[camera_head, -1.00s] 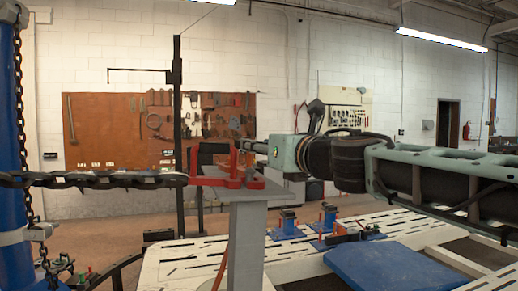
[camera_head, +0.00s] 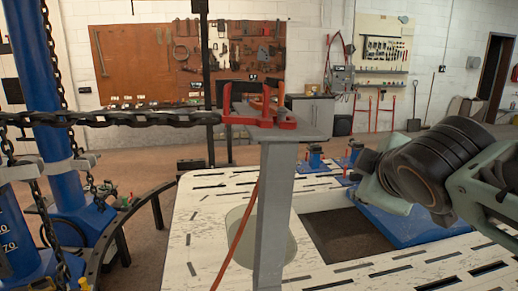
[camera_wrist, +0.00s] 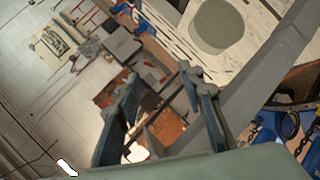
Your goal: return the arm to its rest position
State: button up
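My gripper (camera_wrist: 160,80) shows in the wrist view with its two dark blue fingers well apart and nothing between them. In the head view my arm comes in from the right, bent at the black wrist joint (camera_head: 430,165). The fingers are not clear there, hidden behind or beyond the wrist. My arm is to the right of the grey post (camera_head: 272,210) and apart from it, above the bench frame.
A red chain hook (camera_head: 262,118) sits on top of the post, with a dark chain (camera_head: 110,119) running left to a blue column (camera_head: 50,110). A white slotted bench (camera_head: 215,215) with a blue plate (camera_head: 405,225) lies below. Blue clamps (camera_head: 315,158) stand behind.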

jog(key=s+a+f+m+g+y+p, duration=0.1)
jog(key=s+a+f+m+g, duration=0.2)
jog(key=s+f+m, duration=0.2)
jog(key=s+a+f+m+g+y+p, duration=0.1)
jog(key=s+a+f+m+g, duration=0.2)
jog(key=s+f+m, duration=0.3)
jog(key=s+a+f, duration=0.1)
jog(key=s+f, duration=0.1)
jog(key=s, duration=0.2)
jog(key=shift+f, duration=0.4)
jog(key=shift+c, duration=1)
jog(key=shift+a, duration=0.1)
